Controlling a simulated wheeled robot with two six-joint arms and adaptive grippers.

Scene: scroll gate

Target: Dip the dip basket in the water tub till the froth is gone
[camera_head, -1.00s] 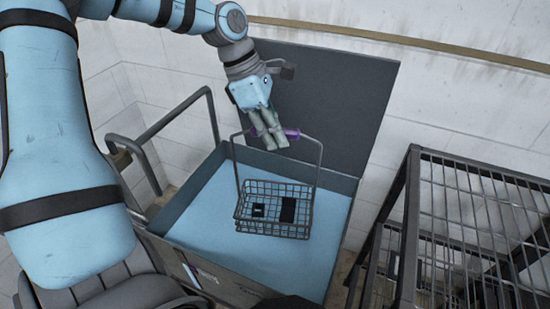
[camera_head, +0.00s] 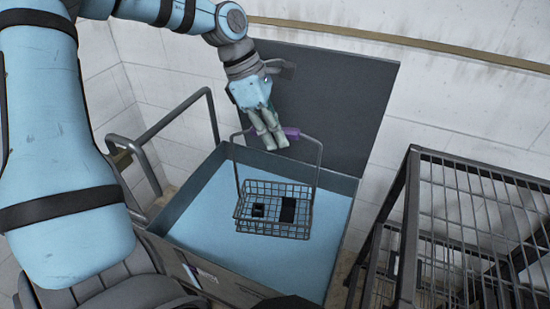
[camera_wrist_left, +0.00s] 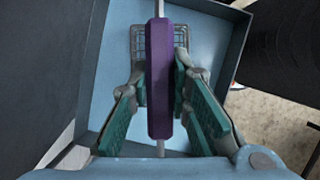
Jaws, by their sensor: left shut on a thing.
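The dip basket (camera_head: 272,188) is a grey wire basket with a tall wire handle and a purple grip (camera_head: 291,133). Two dark pieces lie in it. It hangs level over or at the light blue water of the water tub (camera_head: 345,186); I cannot tell whether its bottom touches the water. My left gripper (camera_head: 272,141) is shut on the purple grip above the tub. In the left wrist view the purple grip (camera_wrist_left: 160,80) stands between the green finger pads, with the basket (camera_wrist_left: 180,38) beyond it. No froth shows clearly. My right gripper is not in view.
The tub's dark lid (camera_head: 330,95) stands open behind it, against the white wall. A grey tube rail (camera_head: 175,125) stands left of the tub. A dark wire rack (camera_head: 470,200) stands close on the right.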

